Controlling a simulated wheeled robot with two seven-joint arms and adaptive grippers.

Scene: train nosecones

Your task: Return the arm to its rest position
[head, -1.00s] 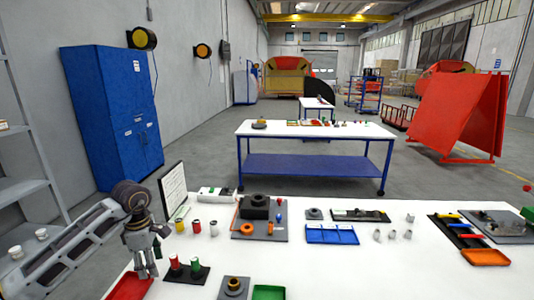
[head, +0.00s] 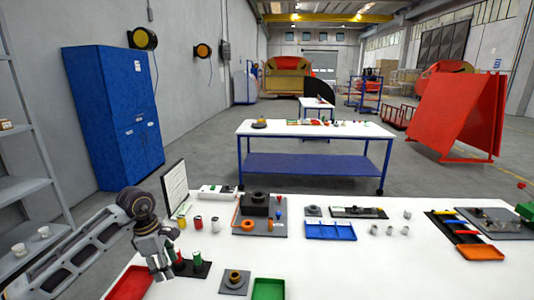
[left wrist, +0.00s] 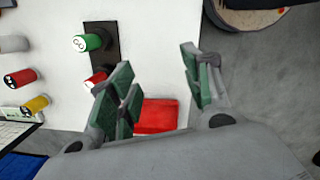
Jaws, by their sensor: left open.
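My left arm (head: 80,240) comes in from the left in the head view. Its gripper (head: 162,272) hangs over the white table's left part, in front of the black holder (head: 203,268) with the red and green cylinders. The left wrist view shows the green-padded fingers (left wrist: 152,75) spread apart with nothing between them. There the green cylinder (left wrist: 87,42) stands in the holder (left wrist: 103,35), left of the fingers. The red cylinder (left wrist: 94,79) is partly hidden by a finger. My right gripper is in neither view.
A red tray (head: 130,283) lies beside the gripper, and a green tray (head: 268,289) lies to the right. Yellow, red and white cylinders (head: 199,223) stand behind. The table's middle front (head: 340,275) is clear.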

